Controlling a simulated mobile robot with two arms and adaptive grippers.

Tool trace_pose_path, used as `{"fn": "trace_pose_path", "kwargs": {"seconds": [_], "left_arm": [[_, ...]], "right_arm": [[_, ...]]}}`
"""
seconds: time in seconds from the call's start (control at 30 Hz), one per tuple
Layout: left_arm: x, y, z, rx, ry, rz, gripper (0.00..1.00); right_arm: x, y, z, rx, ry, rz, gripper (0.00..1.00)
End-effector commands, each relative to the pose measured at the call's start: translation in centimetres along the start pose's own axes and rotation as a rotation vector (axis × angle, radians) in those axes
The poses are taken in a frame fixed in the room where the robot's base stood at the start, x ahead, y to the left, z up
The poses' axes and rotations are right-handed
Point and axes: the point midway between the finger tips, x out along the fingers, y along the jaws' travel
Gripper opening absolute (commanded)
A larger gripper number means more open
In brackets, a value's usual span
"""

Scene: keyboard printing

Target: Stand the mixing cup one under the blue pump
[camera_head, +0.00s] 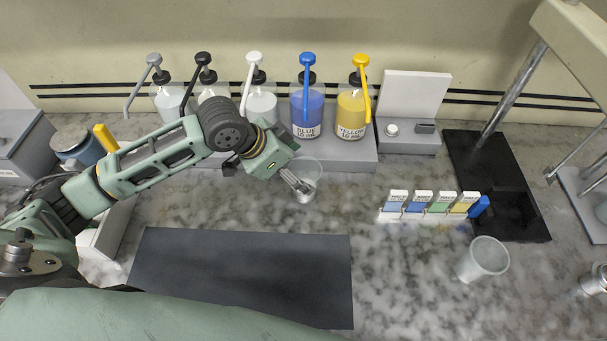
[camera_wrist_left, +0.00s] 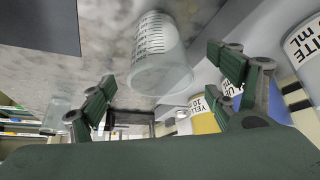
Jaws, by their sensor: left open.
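A clear cup (camera_head: 313,170) stands on the marble counter, in front of the ledge below the blue pump bottle (camera_head: 307,105). My left gripper (camera_head: 301,186) is open at this cup and partly covers it. In the left wrist view the cup (camera_wrist_left: 160,62), with printed measuring marks, shows between and beyond the open fingers (camera_wrist_left: 165,95); I cannot tell whether they touch it. A second clear cup (camera_head: 483,258) stands at the right. I see no number on either cup. The blue pump's nozzle hangs down in front of its bottle. My right gripper is not in view.
Grey, black and white pumps stand left of the blue one, and a yellow pump (camera_head: 354,105) stands right, all on a grey ledge (camera_head: 345,156). A colour-card rack (camera_head: 420,216) and a black stand base (camera_head: 515,215) are at right. A dark mat (camera_head: 245,275) lies in front.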

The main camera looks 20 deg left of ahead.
Motion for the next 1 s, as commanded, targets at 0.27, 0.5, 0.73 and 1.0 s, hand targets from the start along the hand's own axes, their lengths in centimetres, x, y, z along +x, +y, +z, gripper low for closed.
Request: {"fn": "trace_pose_path", "kwargs": {"seconds": [0.27, 0.5, 0.73, 1.0], "left_arm": [[-5.6, -0.1, 0.0, 0.002, 0.0, -0.004, 0.82], [-7.6, 0.0, 0.0, 0.0, 0.0, -0.001, 0.82], [-7.7, 0.0, 0.0, 0.0, 0.0, 0.0, 0.82], [-7.7, 0.0, 0.0, 0.0, 0.0, 0.0, 0.82]], "right_arm": [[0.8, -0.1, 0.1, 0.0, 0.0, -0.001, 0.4], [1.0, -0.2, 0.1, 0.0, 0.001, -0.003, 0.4], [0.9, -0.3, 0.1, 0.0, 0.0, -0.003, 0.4], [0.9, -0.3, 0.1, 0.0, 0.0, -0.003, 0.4]]}}
